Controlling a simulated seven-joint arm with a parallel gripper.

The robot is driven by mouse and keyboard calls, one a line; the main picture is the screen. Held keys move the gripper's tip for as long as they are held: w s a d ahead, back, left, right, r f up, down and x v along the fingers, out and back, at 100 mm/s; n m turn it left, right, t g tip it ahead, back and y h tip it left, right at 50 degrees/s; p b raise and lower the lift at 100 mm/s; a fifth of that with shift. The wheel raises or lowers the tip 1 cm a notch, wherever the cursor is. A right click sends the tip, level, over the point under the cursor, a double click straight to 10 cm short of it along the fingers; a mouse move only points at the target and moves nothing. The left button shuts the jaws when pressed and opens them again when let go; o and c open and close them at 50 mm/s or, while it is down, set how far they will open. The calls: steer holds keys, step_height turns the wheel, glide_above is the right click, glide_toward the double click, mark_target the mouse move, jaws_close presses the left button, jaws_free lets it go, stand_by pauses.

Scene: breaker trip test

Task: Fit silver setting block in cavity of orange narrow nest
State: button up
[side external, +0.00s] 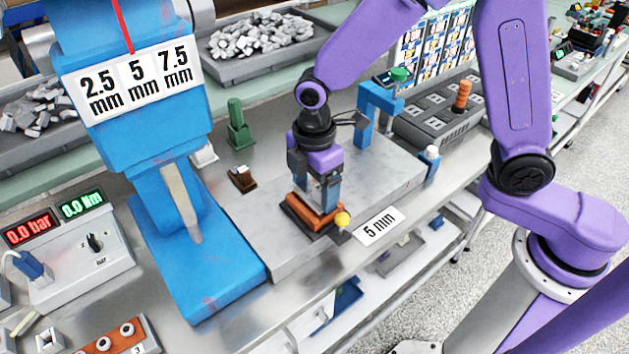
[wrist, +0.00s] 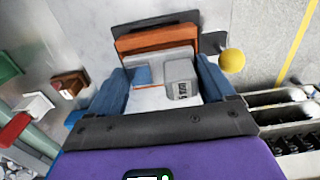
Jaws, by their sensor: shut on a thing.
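The orange narrow nest (side external: 304,212) sits in a dark holder on the grey stone plate, beside the 5 mm card. It also shows in the wrist view (wrist: 155,40), just beyond my fingertips. My gripper (side external: 325,196) points down at the nest, its blue fingers on either side of a silver setting block (wrist: 181,80). The gripper (wrist: 166,78) is shut on this block, which has dark lettering on its face. The block is at the nest, but its lower part and the cavity are hidden, so I cannot tell how deep it sits.
A yellow ball (side external: 342,219) stands at the nest's right corner. The 5 mm card (side external: 379,228) lies on the plate's front edge. A blue press (side external: 190,240) stands to the left. A blue bracket (side external: 366,112) stands behind. The stone plate (side external: 390,170) is clear to the right.

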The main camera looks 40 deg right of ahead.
steer(key=shift+f, duration=0.55)
steer(key=o, duration=1)
steer(key=shift+o, duration=0.2)
step_height(320, 180, up, 18)
steer(key=shift+f, duration=0.25)
steer(key=s+d+f+m, duration=0.2)
steer(key=s+d+f, duration=0.2)
steer(key=s+d, duration=0.5)
steer(key=s+d+f+m, duration=0.3)
steer(key=s+d, duration=0.5)
steer(key=s, duration=0.4)
steer(key=shift+d+f, duration=0.35)
steer(key=shift+f, duration=0.25)
